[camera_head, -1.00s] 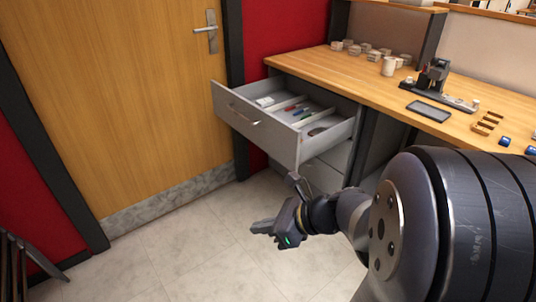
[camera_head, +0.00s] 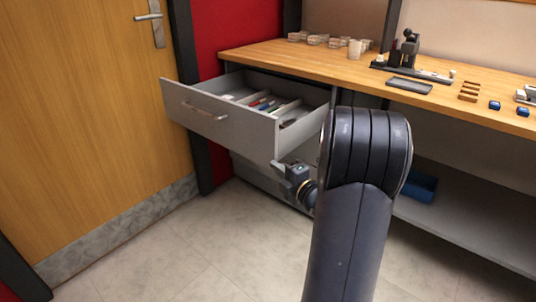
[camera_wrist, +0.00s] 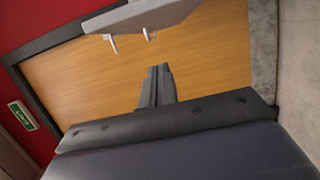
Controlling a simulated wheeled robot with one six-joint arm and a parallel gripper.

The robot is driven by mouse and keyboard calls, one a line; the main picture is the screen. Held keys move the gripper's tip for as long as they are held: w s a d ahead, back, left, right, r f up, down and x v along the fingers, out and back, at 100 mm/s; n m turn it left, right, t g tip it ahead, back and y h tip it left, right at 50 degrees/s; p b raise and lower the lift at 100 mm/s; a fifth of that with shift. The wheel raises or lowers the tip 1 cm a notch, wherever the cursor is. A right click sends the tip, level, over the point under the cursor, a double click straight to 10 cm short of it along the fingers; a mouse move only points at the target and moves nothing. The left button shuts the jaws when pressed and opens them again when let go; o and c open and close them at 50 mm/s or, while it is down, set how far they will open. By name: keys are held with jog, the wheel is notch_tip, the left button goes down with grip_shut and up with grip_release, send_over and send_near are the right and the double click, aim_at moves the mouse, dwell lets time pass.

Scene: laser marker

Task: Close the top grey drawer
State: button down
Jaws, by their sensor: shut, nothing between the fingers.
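The top grey drawer (camera_head: 232,131) stands open under the wooden worktop, pulled out toward the door side. Its front panel carries a bar handle (camera_head: 204,111), and coloured items and dividers show inside. My gripper (camera_head: 277,165) is just below the drawer's right front corner, partly hidden behind my arm. In the wrist view my gripper (camera_wrist: 157,84) shows its two fingers together, with nothing between them. The drawer's edge (camera_wrist: 140,14) and handle posts appear at the top of that view, apart from the fingertips. Whether my gripper touches the drawer cannot be told.
A wooden door (camera_head: 95,110) with a metal lever stands at left. The worktop (camera_head: 330,64) holds cups (camera_head: 315,39), a black device (camera_head: 409,52) and a dark tray (camera_head: 409,85). A blue bin (camera_head: 420,186) sits on the lower shelf. The floor (camera_head: 165,262) before the drawer is clear.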

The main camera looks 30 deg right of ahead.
aim_at(271, 150)
jog(key=w+b, duration=0.1)
jog(key=w, duration=0.1)
jog(key=w+d, duration=0.1)
jog(key=w, duration=0.2)
jog(key=w+b, duration=0.1)
jog(key=w, duration=0.2)
jog(key=shift+w+d+f+b, duration=0.1)
jog(key=shift+w+d+b, duration=0.15)
jog(key=shift+b, duration=0.1)
jog(key=shift+w+d, duration=0.25)
jog(key=shift+d, duration=0.4)
jog(key=shift+d, duration=0.1)
